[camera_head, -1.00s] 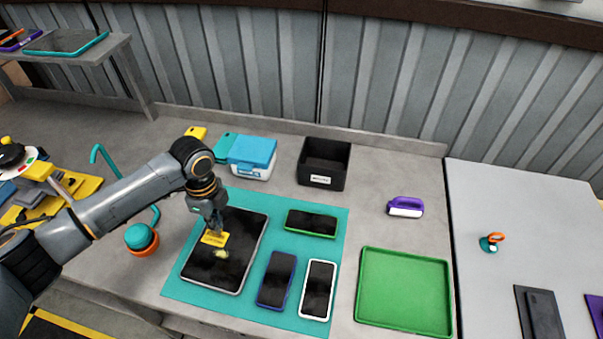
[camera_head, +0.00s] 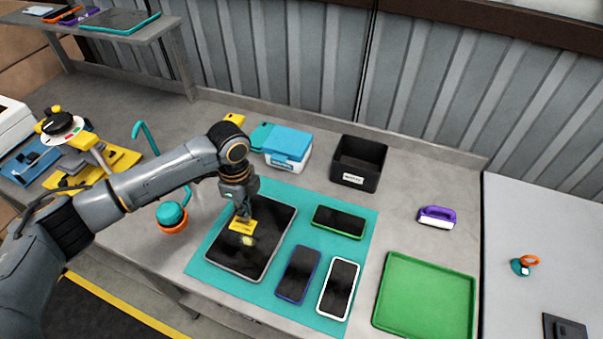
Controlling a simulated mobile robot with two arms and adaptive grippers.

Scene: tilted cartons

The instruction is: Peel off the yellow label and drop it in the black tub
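The yellow label (camera_head: 243,226) is at the fingertips of my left gripper (camera_head: 243,214), over the dark screen of a large tablet (camera_head: 230,257). The fingers look closed on the label's upper edge. Whether the label still touches the screen cannot be told. A small pale yellowish patch (camera_head: 248,241) shows on the screen just below the label. The black tub (camera_head: 358,163), open-topped with a white tag on its front, stands at the back, right of the tablet. My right gripper is out of view.
Several phones lie beside the tablet on the teal mat (camera_head: 345,237). A blue-lidded box (camera_head: 288,147) stands left of the tub. A green tray (camera_head: 426,295) and a purple-handled tool (camera_head: 436,217) lie to the right. A teal ball on an orange base (camera_head: 172,217) sits under my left arm.

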